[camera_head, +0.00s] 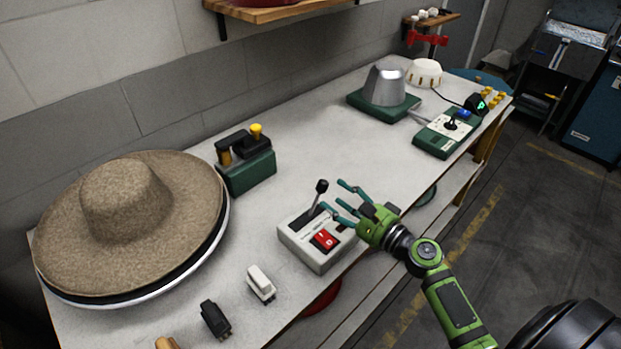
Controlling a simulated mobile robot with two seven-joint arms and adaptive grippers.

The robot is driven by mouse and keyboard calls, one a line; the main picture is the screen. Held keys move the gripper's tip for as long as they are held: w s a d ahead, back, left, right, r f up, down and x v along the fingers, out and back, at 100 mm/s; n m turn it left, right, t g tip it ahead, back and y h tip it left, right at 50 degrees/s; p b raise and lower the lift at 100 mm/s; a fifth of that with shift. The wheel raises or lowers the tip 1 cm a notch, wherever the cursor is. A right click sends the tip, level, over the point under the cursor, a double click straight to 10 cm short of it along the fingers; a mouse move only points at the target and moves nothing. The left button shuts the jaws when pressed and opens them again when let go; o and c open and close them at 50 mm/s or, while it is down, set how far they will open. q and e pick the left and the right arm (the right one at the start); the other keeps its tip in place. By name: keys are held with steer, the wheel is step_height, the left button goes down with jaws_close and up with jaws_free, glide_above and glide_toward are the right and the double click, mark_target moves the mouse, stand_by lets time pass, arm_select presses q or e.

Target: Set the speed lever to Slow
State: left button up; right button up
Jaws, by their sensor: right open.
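The speed lever (319,191) is a dark rod with a black knob, standing up from a white and grey control box (303,245). The speed markings on the box are too small to read. My left gripper is not in view.
A large brown felt hat (125,205) fills the left of the white table (310,130). A green block device (247,165), a white switch (261,283) and a black switch (215,319) stand near the box. A metal hat form (384,82) and another control box (447,133) stand farther right.

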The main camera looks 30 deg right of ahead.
mark_target(326, 189)
steer(key=p+x, duration=0.1)
steer(key=x, duration=0.4)
steer(key=shift+w+a+r+p, duration=0.1)
steer(key=shift+w+r+p, duration=0.1)
steer(key=shift+p, duration=0.15)
steer(key=shift+w+a+f, duration=0.1)
steer(key=shift+w, duration=0.2)
steer(key=c, duration=1.1)
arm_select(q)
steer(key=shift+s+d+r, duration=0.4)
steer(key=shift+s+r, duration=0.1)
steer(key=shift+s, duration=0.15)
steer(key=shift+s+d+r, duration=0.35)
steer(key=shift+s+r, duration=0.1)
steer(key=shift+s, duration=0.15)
arm_select(e)
jaws_close()
